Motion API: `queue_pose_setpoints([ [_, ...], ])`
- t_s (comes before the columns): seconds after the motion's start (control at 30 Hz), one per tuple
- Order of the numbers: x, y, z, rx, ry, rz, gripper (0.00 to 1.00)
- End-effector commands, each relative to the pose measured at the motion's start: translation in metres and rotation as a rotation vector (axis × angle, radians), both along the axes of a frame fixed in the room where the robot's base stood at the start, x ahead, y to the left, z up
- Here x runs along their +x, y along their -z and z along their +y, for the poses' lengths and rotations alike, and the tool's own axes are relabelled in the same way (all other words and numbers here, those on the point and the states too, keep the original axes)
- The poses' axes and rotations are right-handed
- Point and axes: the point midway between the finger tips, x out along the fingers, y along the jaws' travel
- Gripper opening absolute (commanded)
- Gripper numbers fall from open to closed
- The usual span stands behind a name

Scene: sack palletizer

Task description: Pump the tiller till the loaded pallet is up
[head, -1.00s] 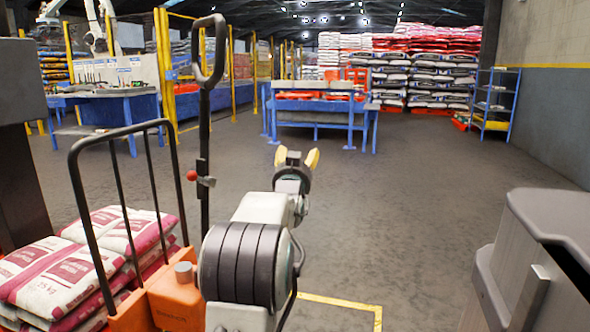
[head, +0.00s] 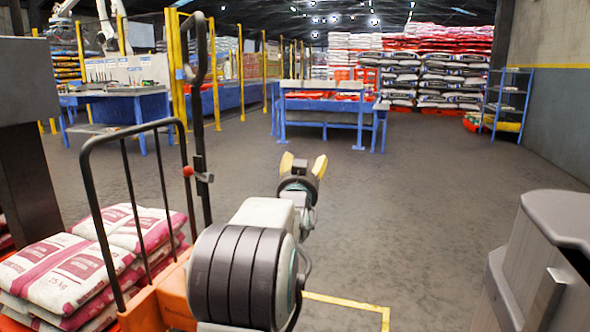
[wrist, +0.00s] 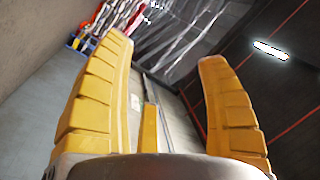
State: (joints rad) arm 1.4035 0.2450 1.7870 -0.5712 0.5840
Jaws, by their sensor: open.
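The pallet truck's black tiller (head: 197,120) stands upright at left in the head view, with a loop handle at its top and a red knob (head: 188,171) partway down. The orange truck body (head: 146,308) and black guard frame (head: 124,215) stand beside it. White and magenta sacks (head: 75,268) are stacked behind the frame; the pallet under them is hidden. My gripper (head: 303,165) is open and empty, to the right of the tiller and apart from it. In the wrist view its yellow fingers (wrist: 165,85) are spread with nothing between them.
A blue workbench (head: 325,122) stands ahead, with yellow posts (head: 178,70) and a blue table (head: 115,105) at left. Stacked sacks (head: 440,70) and a blue shelf (head: 507,98) are at the back right. A grey cabinet-like body is near right. The middle floor is clear.

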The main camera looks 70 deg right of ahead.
Motion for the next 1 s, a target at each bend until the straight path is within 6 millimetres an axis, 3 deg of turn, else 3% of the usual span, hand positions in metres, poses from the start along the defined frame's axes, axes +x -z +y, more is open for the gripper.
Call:
queue_pose_setpoints([
  [0.43,0.001,0.0,0.0,0.001,-0.001,0.0,0.68],
  [0.57,0.014,-0.008,0.006,0.018,-0.023,0.012,0.68],
  [0.67,0.041,-0.019,0.021,0.058,-0.073,0.041,0.68],
  [0.77,0.081,-0.034,0.047,0.12,-0.151,0.091,0.68],
  [1.0,0.175,-0.06,0.148,0.289,-0.394,0.28,0.68],
])
